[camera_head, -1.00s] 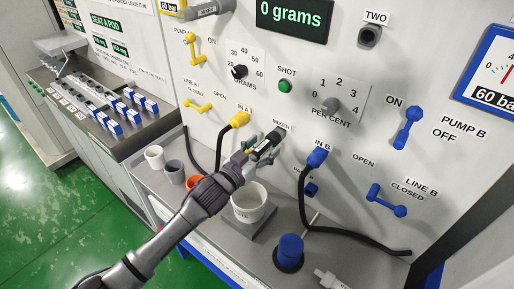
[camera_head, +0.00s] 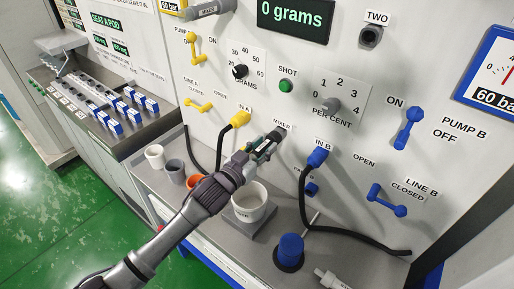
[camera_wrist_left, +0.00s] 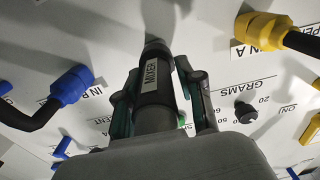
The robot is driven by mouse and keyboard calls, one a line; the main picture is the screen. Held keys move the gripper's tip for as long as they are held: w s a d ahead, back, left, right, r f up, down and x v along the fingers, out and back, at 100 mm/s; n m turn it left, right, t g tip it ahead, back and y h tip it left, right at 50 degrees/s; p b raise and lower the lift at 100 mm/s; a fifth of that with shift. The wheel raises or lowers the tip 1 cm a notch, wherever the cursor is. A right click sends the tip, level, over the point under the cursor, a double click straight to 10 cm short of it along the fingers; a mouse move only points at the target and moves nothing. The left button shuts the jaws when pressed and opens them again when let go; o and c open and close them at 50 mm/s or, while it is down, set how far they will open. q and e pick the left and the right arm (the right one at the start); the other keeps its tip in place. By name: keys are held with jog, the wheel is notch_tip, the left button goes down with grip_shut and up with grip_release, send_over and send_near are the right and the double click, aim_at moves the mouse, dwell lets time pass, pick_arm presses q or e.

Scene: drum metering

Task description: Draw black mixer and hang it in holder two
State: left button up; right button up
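The black mixer (camera_wrist_left: 152,75), a tube with a white MIXER label, sticks out from the panel below the MIXER sign; its far end meets a grey fitting there. It also shows in the head view (camera_head: 277,136). My left gripper (camera_head: 268,146) has its fingers on both sides of the mixer, pads against it; it also shows in the wrist view (camera_wrist_left: 160,98). Holder two (camera_head: 370,36), a dark round socket under the TWO sign, is empty at the upper right. My right gripper is not in view.
A yellow connector (camera_head: 239,119) with a black hose is left of the mixer, a blue connector (camera_head: 317,157) right of it. A white cup (camera_head: 250,203) stands below on a grey scale. The shot button (camera_head: 285,86) and knobs are above. Blue handles (camera_head: 408,128) stick out at right.

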aim_at(259, 155)
pick_arm(q)
jog(key=shift+w+d+r, duration=0.15)
jog(key=shift+w+r, duration=0.1)
jog(key=shift+r, duration=0.55)
grip_shut()
jog(key=shift+s+d, duration=0.1)
jog(key=shift+s, duration=0.05)
jog(key=shift+s+d+f+p, duration=0.1)
jog(key=shift+s+f+p, duration=0.05)
jog(key=shift+p, duration=0.3)
jog(key=shift+s+f+p, duration=0.2)
jog(key=shift+f+p, duration=0.2)
jog(key=shift+p, duration=0.2)
jog(key=shift+s+f, duration=0.15)
jog(key=shift+f, duration=0.1)
jog(key=shift+p+v, duration=0.6)
jog(key=shift+v, duration=0.55)
jog(key=shift+s+f, duration=0.1)
jog(key=shift+s, duration=0.1)
jog(key=shift+w+a, duration=0.1)
jog(key=shift+a, duration=0.2)
